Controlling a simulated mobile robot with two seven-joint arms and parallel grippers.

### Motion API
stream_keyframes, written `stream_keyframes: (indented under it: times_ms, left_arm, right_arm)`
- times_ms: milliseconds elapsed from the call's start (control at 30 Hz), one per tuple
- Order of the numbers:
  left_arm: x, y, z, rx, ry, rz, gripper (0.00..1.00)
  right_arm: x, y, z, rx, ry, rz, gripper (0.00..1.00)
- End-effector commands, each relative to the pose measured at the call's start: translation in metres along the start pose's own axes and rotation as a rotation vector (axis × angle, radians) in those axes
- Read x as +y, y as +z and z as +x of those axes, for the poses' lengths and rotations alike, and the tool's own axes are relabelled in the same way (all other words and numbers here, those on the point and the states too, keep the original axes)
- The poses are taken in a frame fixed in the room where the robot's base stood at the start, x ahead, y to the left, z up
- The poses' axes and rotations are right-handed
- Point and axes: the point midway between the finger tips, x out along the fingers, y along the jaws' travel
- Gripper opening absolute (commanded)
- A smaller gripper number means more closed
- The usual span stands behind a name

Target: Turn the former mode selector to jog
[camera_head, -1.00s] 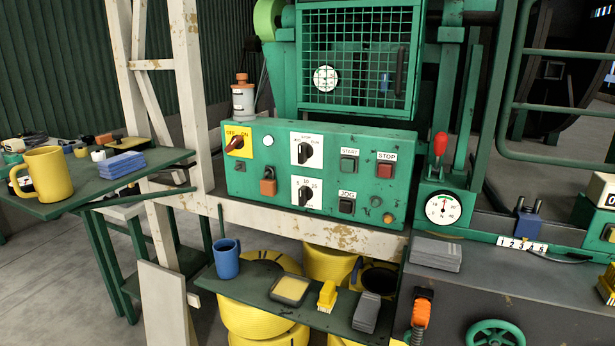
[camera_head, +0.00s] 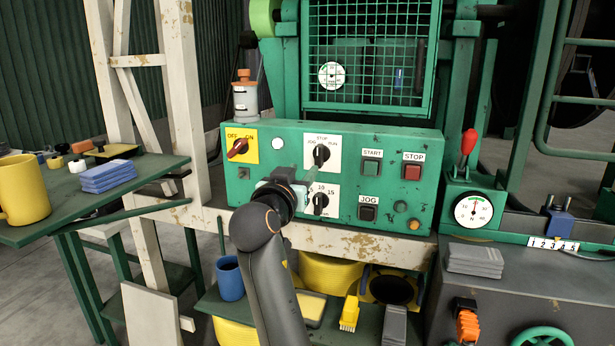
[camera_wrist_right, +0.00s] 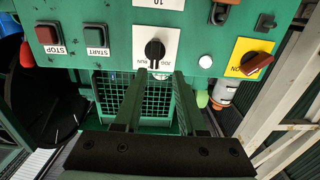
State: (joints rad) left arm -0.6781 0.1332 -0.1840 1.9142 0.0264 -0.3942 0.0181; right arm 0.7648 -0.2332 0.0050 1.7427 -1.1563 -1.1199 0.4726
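The former mode selector (camera_head: 321,154) is a black knob on a white plate marked JOG, STOP and RUN, on the green control panel (camera_head: 270,137). Its knob looks upright, toward STOP. In the right wrist view, which is upside down, the selector (camera_wrist_right: 155,50) sits just beyond the fingertips. My right gripper (camera_head: 310,172) is in front of the panel, just below and left of the selector. In the wrist view its two fingers (camera_wrist_right: 159,75) are apart with nothing held between them. Whether they touch the knob is unclear. My left gripper is out of view.
A second selector (camera_head: 320,203) is close below, partly hidden by my right gripper. START (camera_head: 371,167), STOP (camera_head: 412,170) and JOG (camera_head: 368,211) buttons are to the right. A red-handled switch (camera_head: 238,149) is at left. A shelf with a blue mug (camera_head: 229,280) lies below.

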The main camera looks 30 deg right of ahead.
Motion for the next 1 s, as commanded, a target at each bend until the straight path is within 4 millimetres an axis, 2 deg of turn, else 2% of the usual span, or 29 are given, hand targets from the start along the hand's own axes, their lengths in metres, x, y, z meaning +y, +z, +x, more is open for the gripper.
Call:
stream_keyframes:
  times_ms: [267, 1000]
  left_arm:
    - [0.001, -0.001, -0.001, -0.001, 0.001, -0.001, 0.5]
    - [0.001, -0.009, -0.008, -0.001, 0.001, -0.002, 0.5]
  right_arm:
    - [0.006, -0.001, 0.006, -0.002, 0.037, 0.001, 0.4]
    - [0.008, -0.001, 0.065, -0.001, 0.034, 0.001, 0.4]
